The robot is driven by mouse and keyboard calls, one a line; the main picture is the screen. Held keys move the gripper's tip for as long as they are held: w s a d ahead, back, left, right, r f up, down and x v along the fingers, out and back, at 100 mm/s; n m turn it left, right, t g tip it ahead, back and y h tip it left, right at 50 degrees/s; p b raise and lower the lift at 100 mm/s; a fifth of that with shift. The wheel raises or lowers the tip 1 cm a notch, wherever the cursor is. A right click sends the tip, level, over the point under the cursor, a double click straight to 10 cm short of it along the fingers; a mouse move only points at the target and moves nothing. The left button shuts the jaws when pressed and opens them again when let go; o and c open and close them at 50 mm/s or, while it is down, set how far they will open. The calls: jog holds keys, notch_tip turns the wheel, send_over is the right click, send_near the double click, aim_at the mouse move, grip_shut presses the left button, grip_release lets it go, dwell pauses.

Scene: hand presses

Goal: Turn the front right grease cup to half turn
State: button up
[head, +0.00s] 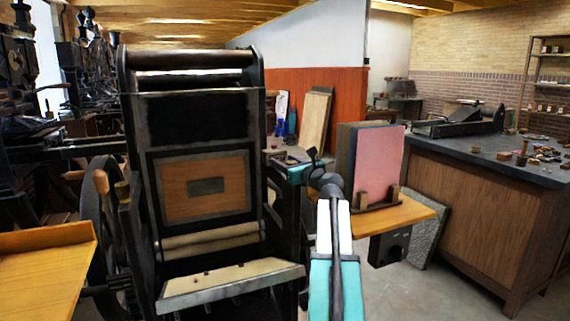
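The hand press (200,140) stands at centre left, with a black frame, a wooden panel and rollers at top and bottom. I cannot make out the front right grease cup; the press's right side is partly covered by my arm and too small in detail. My arm reaches up from the bottom centre and bends at a dark joint. Its teal end part (298,174) is close to the press's right side. The gripper's fingers cannot be made out, nor whether they touch anything.
A wooden shelf (412,215) with upright pink and dark boards is just right of my arm. A dark-topped counter (480,150) with small items stands farther right. A yellow wooden board (45,265) is at lower left. Grey floor is clear at lower right.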

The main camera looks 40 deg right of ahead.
jog(key=c, duration=0.7)
jog(key=shift+a, duration=0.2)
jog(key=shift+c, duration=0.7)
jog(key=shift+d, duration=0.2)
